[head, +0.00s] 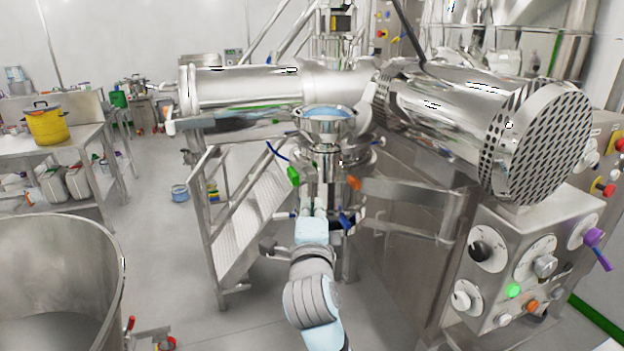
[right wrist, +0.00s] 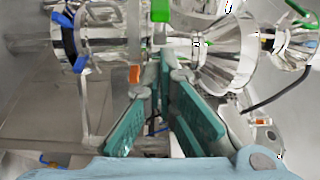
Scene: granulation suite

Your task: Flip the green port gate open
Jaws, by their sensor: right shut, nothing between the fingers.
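The green port gate handle (head: 293,175) hangs at the left side of the steel port assembly, below a funnel-shaped bowl (head: 328,122). A green piece (right wrist: 160,11) shows at the top edge of the right wrist view, beyond the fingertips; I take it for the same handle. My right gripper (head: 314,205) is below and slightly right of the green handle in the head view. Its teal fingers (right wrist: 164,78) are shut and empty in the right wrist view. Whether they touch any part of the port cannot be told. My left gripper is out of view.
Blue (head: 346,220) and orange (head: 354,183) handles sit close to the right gripper on the same assembly. A steel stair (head: 245,225) stands to the left. A control panel (head: 520,262) is at the right and a large steel vessel (head: 122,275) at lower left.

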